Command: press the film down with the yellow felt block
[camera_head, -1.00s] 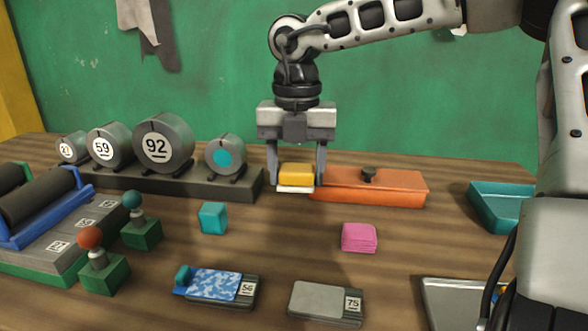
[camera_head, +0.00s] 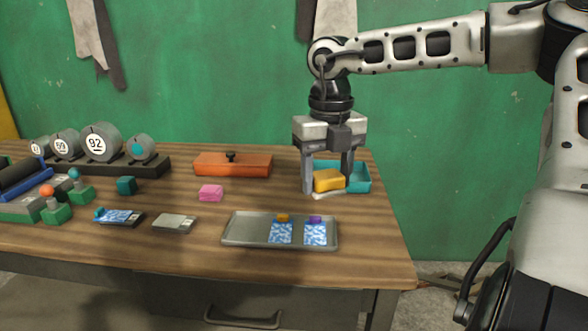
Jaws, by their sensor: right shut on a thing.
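My right gripper (camera_head: 328,178) points down and is shut on the yellow felt block (camera_head: 328,182), which has a pale underside. The block is in front of the teal tray (camera_head: 362,176) at the table's right; whether it touches the table is unclear. A blue patterned film (camera_head: 118,216) with a teal tab lies on a small dark plate at the left front. Two more patterned films, one with an orange tab (camera_head: 281,233) and one with a purple tab (camera_head: 316,234), lie on the metal tray (camera_head: 245,230). My left gripper is out of view.
A bare grey plate (camera_head: 174,223) lies between the filmed plate and the metal tray. A pink block (camera_head: 210,193), a teal cube (camera_head: 126,185) and an orange box (camera_head: 230,165) stand farther back. Numbered rolls (camera_head: 100,142) stand at back left. The front strip of table is clear.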

